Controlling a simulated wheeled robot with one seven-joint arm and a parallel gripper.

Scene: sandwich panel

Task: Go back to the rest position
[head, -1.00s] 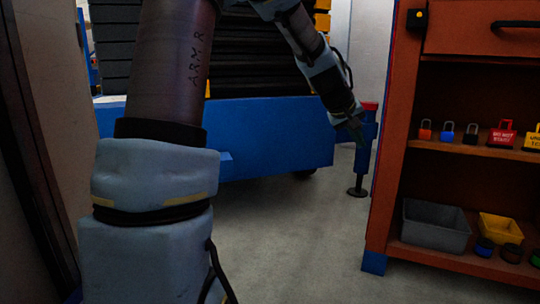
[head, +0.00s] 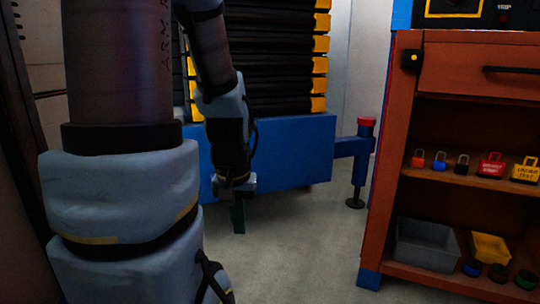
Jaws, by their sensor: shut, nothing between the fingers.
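My gripper (head: 238,216) hangs at the lower middle of the head view, pointing down in front of the blue base of the stacked rack. Its fingers are close together and nothing is held. My arm fills the left part of the view, with its upper link upright and its forearm hanging down beside it.
An orange cabinet (head: 382,200) stands at the right, with padlocks (head: 491,165) on its shelf and a grey bin (head: 426,246) below. A blue rack base (head: 295,155) with a blue outrigger leg (head: 361,165) stands behind my gripper. The grey floor (head: 300,250) between is clear.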

